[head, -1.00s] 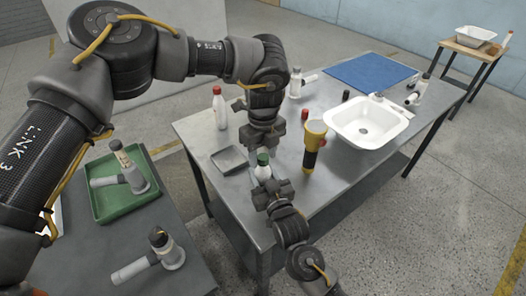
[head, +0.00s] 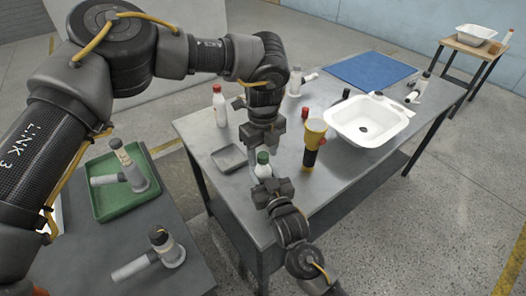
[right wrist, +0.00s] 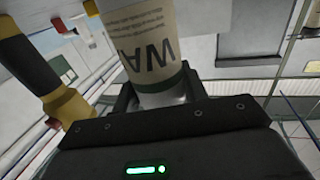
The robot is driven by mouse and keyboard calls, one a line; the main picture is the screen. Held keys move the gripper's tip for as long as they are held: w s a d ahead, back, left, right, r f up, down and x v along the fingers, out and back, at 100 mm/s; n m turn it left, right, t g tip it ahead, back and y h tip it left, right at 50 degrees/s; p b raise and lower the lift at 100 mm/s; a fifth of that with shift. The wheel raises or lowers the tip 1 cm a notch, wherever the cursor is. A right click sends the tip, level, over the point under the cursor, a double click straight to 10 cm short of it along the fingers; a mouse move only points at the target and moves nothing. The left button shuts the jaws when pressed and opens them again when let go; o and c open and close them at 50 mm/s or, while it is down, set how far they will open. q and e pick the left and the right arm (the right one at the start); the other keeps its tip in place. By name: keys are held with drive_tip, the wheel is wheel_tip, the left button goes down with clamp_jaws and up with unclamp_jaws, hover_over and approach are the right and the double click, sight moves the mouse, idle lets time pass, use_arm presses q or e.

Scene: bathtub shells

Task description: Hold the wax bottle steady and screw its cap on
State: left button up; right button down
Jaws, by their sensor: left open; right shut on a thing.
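How tightly the cap sits cannot be told. My right gripper (head: 268,184) is shut around the lower body of the bottle, which looks upright. In the right wrist view the bottle (right wrist: 143,40) stands between the fingers, with the letters "WA" and a green band on its beige label. My left gripper (head: 262,147) points down just above the cap, open. Its fingertips partly overlap the cap's surroundings, and contact cannot be told.
A yellow and black flashlight (head: 315,140) stands close to the right of the bottle. A grey tray (head: 229,158) lies to the left, with a red-capped white bottle (head: 219,108) behind. A white basin (head: 367,121) and blue mat (head: 371,71) fill the right and back.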

use_arm(q)
drive_tip(key=shift+r, duration=0.15)
wheel_tip(320, 180, up, 12)
idle(0.4)
use_arm(e)
drive_tip(key=c, duration=0.7)
unclamp_jaws()
use_arm(q)
drive_tip(key=shift+f+b, duration=0.8)
drive_tip(key=shift+f, duration=0.1)
use_arm(e)
drive_tip(key=v, duration=1)
drive_tip(key=shift+s+d, duration=0.15)
drive_tip(key=shift+s, duration=0.25)
